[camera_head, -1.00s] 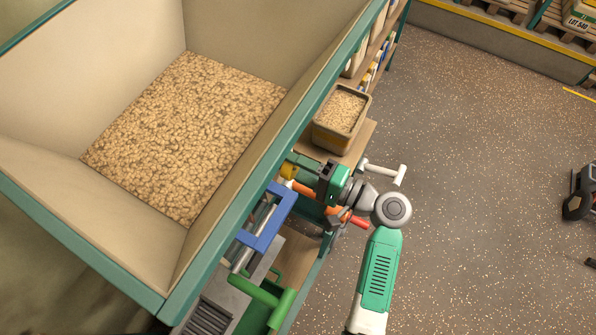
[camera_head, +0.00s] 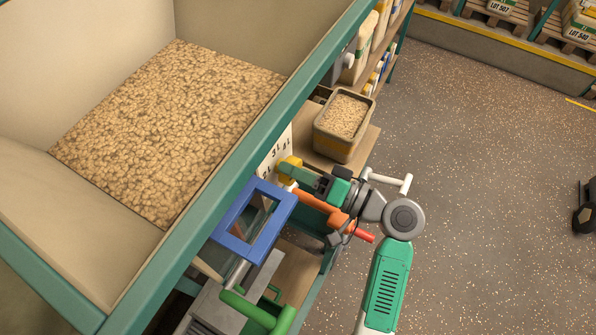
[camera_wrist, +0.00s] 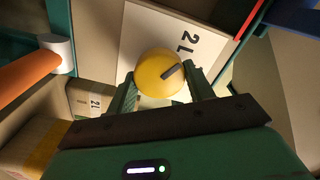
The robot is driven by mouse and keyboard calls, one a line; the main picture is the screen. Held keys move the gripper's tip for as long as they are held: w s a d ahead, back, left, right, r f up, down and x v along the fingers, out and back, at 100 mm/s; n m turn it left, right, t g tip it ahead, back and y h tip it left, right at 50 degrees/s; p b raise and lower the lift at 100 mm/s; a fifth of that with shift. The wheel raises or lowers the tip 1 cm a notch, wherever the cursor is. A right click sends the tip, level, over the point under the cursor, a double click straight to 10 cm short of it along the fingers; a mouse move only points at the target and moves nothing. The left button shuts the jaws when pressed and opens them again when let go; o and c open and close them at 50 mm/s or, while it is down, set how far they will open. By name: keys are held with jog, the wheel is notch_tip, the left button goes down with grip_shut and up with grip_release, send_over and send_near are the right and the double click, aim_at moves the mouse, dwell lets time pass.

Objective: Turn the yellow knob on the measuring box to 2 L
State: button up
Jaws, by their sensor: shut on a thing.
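The yellow knob (camera_head: 286,167) sits on the white scale plate (camera_head: 273,160) of the measuring box, beside the big hopper. In the head view the plate shows partly hidden litre marks, among them 3 L and 4 L. My gripper (camera_head: 294,172) reaches the knob from the right. In the wrist view the knob (camera_wrist: 155,72) is between the two green fingers of my gripper (camera_wrist: 160,92), which is shut on it. The knob's dark pointer aims up and right, towards the side of a 2 L mark (camera_wrist: 188,42); exact alignment is hard to judge.
A bin of pellets (camera_head: 342,124) stands on the wooden shelf behind my gripper. A blue frame (camera_head: 254,222), an orange bar (camera_head: 322,206) with a red end and a green handle (camera_head: 262,310) lie close by. The hopper's green rim (camera_head: 225,183) runs alongside. Open floor lies right.

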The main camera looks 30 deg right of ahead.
dwell(0.4)
jog(key=o, duration=1)
jog(key=shift+c, duration=0.2)
jog(key=p+v, duration=0.1)
jog(key=v, duration=0.6)
jog(key=shift+s+d, duration=0.25)
jog(key=shift+s, duration=0.05)
